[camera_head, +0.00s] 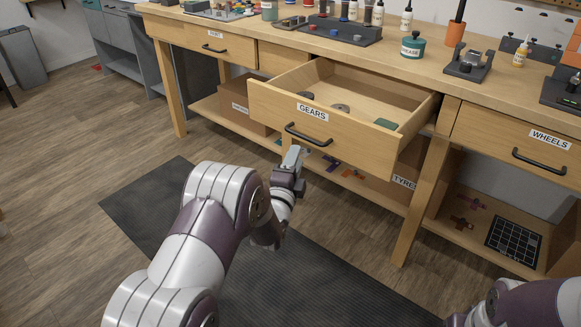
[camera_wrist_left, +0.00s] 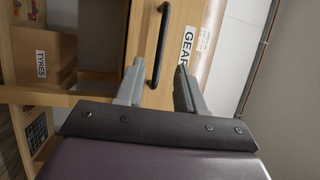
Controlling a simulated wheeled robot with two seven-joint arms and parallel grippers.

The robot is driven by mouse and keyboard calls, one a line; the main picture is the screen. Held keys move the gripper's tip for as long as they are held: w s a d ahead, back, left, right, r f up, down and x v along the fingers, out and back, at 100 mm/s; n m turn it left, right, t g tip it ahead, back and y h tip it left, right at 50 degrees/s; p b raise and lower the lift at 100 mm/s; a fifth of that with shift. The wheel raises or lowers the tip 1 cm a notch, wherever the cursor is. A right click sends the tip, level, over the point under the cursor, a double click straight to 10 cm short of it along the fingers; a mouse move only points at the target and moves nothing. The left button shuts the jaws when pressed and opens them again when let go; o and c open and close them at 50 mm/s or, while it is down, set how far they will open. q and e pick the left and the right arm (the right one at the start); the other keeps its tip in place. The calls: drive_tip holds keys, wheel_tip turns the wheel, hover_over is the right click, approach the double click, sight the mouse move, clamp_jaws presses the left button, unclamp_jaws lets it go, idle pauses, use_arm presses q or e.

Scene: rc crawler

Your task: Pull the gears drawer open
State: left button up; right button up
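The gears drawer (camera_head: 270,112) is pulled well out of the wooden workbench, and its inside shows. Its front carries a GEARS label (camera_head: 312,112) and a black bar handle (camera_head: 308,134). My left gripper (camera_head: 293,155) is just in front of and below the handle.
Dark round parts (camera_head: 340,108) and a green block (camera_head: 386,124) lie in the drawer. A WHEELS drawer (camera_head: 520,140) is shut at the right. A TYRES box (camera_head: 385,185) is on the lower shelf. A dark mat (camera_head: 330,270) covers the clear floor in front.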

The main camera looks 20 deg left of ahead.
use_arm(q)
drive_tip(key=s, duration=0.3)
drive_tip(key=s+f, duration=0.1)
drive_tip(key=s, duration=0.1)
drive_tip(key=shift+s+d+p, duration=0.15)
drive_tip(key=shift+s+p, duration=0.05)
drive_tip(key=shift+p, duration=0.1)
